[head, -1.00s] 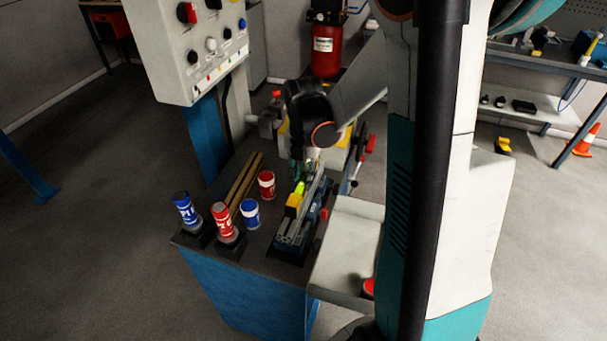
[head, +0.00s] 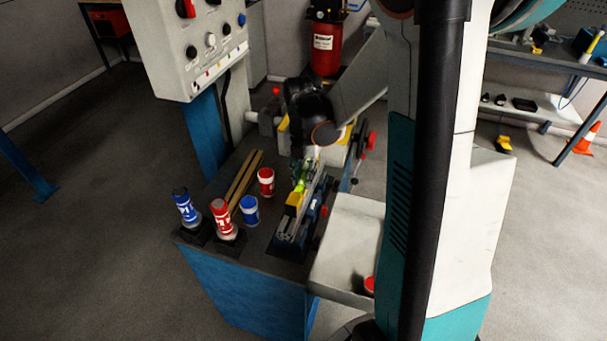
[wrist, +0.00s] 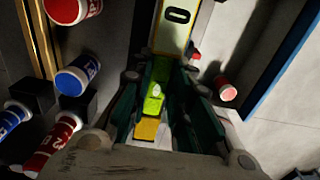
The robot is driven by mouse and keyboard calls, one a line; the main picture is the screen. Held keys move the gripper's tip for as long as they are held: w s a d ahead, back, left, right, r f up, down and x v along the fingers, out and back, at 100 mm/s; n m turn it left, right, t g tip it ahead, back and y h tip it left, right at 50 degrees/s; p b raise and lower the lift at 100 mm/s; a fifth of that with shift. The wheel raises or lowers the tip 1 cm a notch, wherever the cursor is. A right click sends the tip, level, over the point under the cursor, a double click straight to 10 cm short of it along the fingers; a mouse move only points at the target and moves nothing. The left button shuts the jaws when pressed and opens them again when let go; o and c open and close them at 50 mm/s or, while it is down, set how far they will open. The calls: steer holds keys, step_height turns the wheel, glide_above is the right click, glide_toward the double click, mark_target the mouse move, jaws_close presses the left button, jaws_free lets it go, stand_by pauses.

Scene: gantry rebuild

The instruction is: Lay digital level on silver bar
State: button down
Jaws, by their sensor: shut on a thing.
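The digital level, yellow and lime green, is between the jaws of my gripper (wrist: 158,88). In the wrist view the digital level (wrist: 155,105) runs lengthwise between the dark green fingers, with a pale display showing a dark digit at its far end. In the head view the level (head: 294,199) is just above or on the silver bar (head: 290,226), roughly in line with it. I cannot tell whether they touch. My gripper (head: 299,176) is shut on the level, partly hidden under the wrist. The bar is mostly hidden in the wrist view.
A blue-sided bench (head: 248,288) carries the bar's dark fixture. A control box (head: 203,55) rises behind left. A pale block (head: 345,240) stands right.

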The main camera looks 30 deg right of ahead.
steer(key=c, duration=1.4)
jaws_free()
steer(key=shift+r, duration=0.1)
step_height(320, 180, up, 12)
steer(key=shift+f, duration=0.1)
